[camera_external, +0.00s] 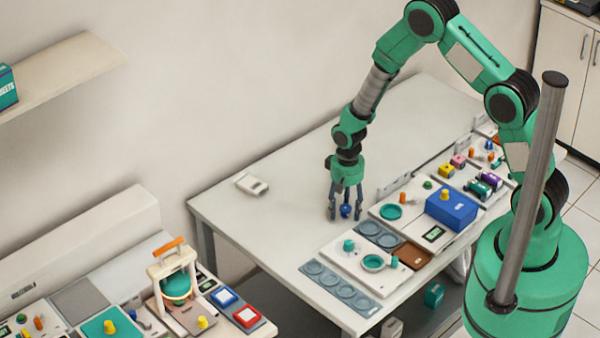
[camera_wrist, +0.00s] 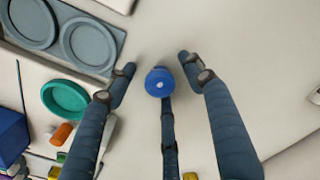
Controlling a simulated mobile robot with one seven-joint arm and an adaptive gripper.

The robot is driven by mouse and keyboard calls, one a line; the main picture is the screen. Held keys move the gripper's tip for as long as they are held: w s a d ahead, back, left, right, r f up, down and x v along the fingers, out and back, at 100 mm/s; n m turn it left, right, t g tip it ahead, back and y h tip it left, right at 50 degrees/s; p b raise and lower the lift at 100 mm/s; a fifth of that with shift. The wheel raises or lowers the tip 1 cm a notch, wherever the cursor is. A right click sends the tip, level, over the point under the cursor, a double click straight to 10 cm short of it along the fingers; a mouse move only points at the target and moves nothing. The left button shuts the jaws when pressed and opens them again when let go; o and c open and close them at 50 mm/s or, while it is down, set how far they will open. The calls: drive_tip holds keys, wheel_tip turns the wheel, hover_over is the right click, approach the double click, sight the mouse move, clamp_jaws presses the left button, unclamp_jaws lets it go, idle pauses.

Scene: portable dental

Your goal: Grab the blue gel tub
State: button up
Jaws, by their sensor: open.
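A small round blue tub (camera_external: 346,210), which I take for the gel tub, is on the white table. In the wrist view the blue tub (camera_wrist: 159,82) shows its round top with a pale spot at the centre. My gripper (camera_external: 345,214) points down over it, fingers spread. In the wrist view my gripper (camera_wrist: 156,63) has one fingertip to the left of the tub and one to the right, with gaps to both. A third, middle finger lies just below the tub in the picture; whether it touches cannot be told.
A grey tray with round wells (camera_wrist: 90,45) and a teal dish (camera_wrist: 66,99) lie left in the wrist view. A blue box (camera_external: 452,208) stands right of my gripper. A white device (camera_external: 252,184) lies farther left. The table behind my gripper is clear.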

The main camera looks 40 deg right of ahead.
sight(345, 207)
drive_tip(key=c, duration=1.1)
drive_tip(key=shift+o, duration=0.2)
drive_tip(key=shift+r, duration=0.1)
drive_tip(key=shift+r, duration=0.7)
drive_tip(key=shift+w+r, duration=0.1)
drive_tip(key=shift+r, duration=0.85)
drive_tip(key=s, duration=0.5)
drive_tip(key=s+d+r+p, duration=0.1)
drive_tip(key=s, duration=0.4)
drive_tip(key=s+d, duration=0.1)
drive_tip(key=s, duration=0.5)
drive_tip(key=shift+r, duration=0.25)
